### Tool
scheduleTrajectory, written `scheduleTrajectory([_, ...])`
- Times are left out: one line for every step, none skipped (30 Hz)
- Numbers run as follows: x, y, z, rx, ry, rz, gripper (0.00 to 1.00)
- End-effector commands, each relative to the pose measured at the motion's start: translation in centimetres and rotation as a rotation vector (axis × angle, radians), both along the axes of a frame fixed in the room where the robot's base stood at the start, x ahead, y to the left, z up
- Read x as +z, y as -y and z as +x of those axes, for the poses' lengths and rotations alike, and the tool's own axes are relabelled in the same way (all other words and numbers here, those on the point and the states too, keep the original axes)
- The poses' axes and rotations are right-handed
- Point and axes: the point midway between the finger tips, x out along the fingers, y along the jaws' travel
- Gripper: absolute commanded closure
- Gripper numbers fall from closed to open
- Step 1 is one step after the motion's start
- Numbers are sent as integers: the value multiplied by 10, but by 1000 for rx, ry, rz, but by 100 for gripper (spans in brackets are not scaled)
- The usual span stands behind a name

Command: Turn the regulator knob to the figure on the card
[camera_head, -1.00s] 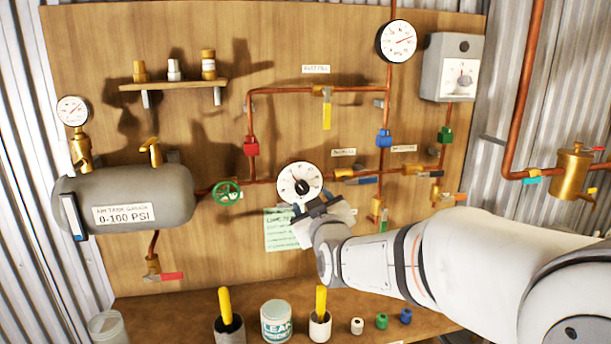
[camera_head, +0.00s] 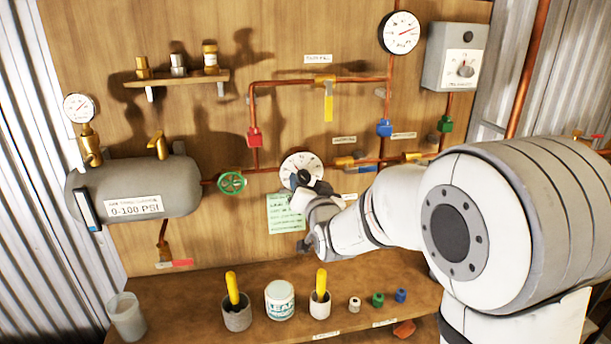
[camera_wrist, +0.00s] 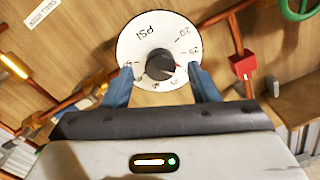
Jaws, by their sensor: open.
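The regulator dial (camera_head: 302,166) is a white round face on the board, between the green handwheel and the blue-handled valve. Its black knob (camera_wrist: 160,66) is at the centre of the dial in the wrist view, where the face reads PSI and appears turned over. My gripper (camera_wrist: 158,88) is open, with one blue finger on each side of the knob and gaps showing between. In the head view my gripper (camera_head: 303,182) covers the lower part of the dial. The green card (camera_head: 285,213) hangs just below the dial; its writing is too small to read.
Copper pipes cross the board around the dial. A green handwheel (camera_head: 231,183) is close by at left, beside the grey tank (camera_head: 135,186). A red valve (camera_wrist: 242,65) is near the right finger in the wrist view. Pots and a tin (camera_head: 280,300) stand on the bench below.

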Motion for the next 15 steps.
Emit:
scheduleTrajectory([2,-2,7,0,0,0,46])
scheduleTrajectory([2,-3,10,-1,-1,0,46])
scheduleTrajectory([2,-4,13,0,0,0,46])
scheduleTrajectory([2,-5,16,0,0,0,46])
scheduleTrajectory([2,-6,17,0,0,0,46])
scheduleTrajectory([1,-6,19,0,0,0,46])
scheduleTrajectory([1,-6,20,0,0,0,46])
scheduleTrajectory([1,-7,21,0,0,0,46])
scheduleTrajectory([1,-7,22,0,1,0,46])
scheduleTrajectory([1,-7,22,0,1,0,46])
scheduleTrajectory([1,-7,22,0,1,0,46])
scheduleTrajectory([0,-7,22,0,1,0,46])
scheduleTrajectory([0,-7,22,0,1,0,46])
scheduleTrajectory([0,-7,22,0,1,-1,46])
scheduleTrajectory([0,-7,22,0,1,-1,46])
